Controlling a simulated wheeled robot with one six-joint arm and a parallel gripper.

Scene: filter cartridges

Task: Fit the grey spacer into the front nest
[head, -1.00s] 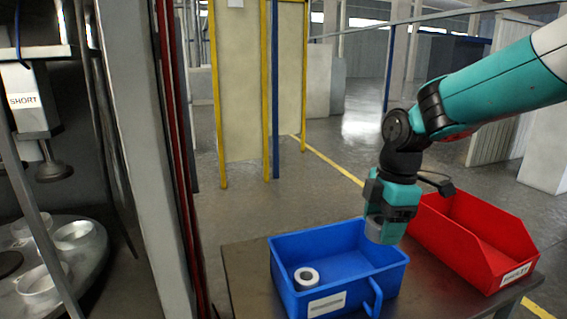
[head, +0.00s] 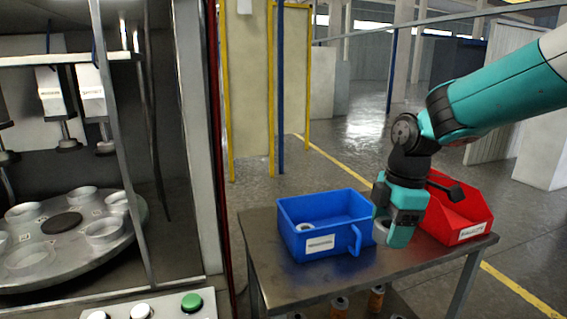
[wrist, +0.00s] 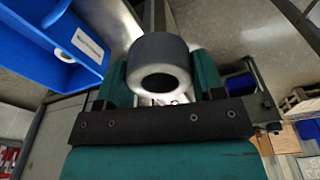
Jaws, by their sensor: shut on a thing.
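My gripper (head: 394,232) is shut on the grey spacer (wrist: 160,52), a short, thick dark grey ring with a round hole. In the wrist view the spacer sits between the two green fingers. In the head view the gripper hangs over the cart, between the blue and red bins, and mostly hides the spacer. A round turntable (head: 75,277) stands in the machine at the left, carrying several pale, ring-shaped nests. The nearest nest (head: 30,262) is at the turntable's front left and looks empty. The gripper is well to the right of the turntable.
A blue bin (head: 322,243) holding a pale ring (head: 305,228) and a red bin (head: 455,222) stand on the metal cart (head: 300,272). Presses (head: 92,92) hang above the turntable. A frame post (head: 205,130) separates machine and cart. A button panel (head: 150,309) is in front.

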